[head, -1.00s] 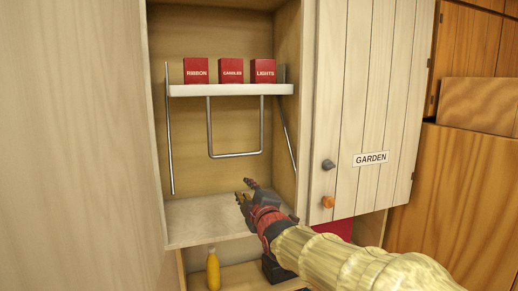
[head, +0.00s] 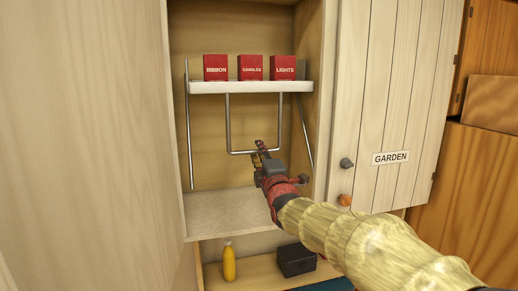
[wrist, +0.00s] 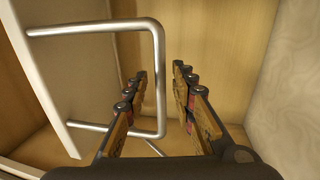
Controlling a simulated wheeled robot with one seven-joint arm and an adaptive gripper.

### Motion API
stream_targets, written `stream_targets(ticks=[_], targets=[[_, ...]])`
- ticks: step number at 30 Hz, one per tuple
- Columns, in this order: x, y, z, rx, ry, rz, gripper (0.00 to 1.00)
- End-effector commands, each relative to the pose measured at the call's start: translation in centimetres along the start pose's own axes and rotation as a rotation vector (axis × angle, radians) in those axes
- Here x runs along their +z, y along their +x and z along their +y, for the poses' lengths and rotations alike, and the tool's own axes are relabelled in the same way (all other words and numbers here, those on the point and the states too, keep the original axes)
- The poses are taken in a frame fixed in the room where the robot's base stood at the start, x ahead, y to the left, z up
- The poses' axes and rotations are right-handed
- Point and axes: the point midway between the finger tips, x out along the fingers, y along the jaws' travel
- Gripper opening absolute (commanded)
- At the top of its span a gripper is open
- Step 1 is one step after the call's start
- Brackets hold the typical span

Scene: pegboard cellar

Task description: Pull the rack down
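The rack is a white shelf (head: 250,87) high in the open cabinet, with metal side rods. A U-shaped metal handle (head: 228,125) hangs below it. My gripper (head: 260,150) is at the right part of the handle's lower bar. In the wrist view, my gripper (wrist: 162,85) is open, and the handle's bar (wrist: 160,60) shows in the gap between its fingers, touching neither clearly. How deep the bar sits between the fingers I cannot tell. The white shelf (wrist: 40,75) is at the left there.
Red boxes marked RIBBON (head: 215,68), CANDLES (head: 250,68) and LIGHTS (head: 283,68) stand on the rack. The GARDEN door (head: 390,110) is at the right. Below are a bare cabinet shelf (head: 225,215), a yellow bottle (head: 229,262) and a black box (head: 296,260).

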Motion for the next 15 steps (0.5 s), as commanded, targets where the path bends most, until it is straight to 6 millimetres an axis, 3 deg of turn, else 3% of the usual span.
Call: stream_targets(ticks=[12,15], targets=[[-0.02,0.86,-0.05,0.000,0.000,0.000,0.26],[-0.02,0.85,-0.05,0.000,0.000,0.000,0.21]])
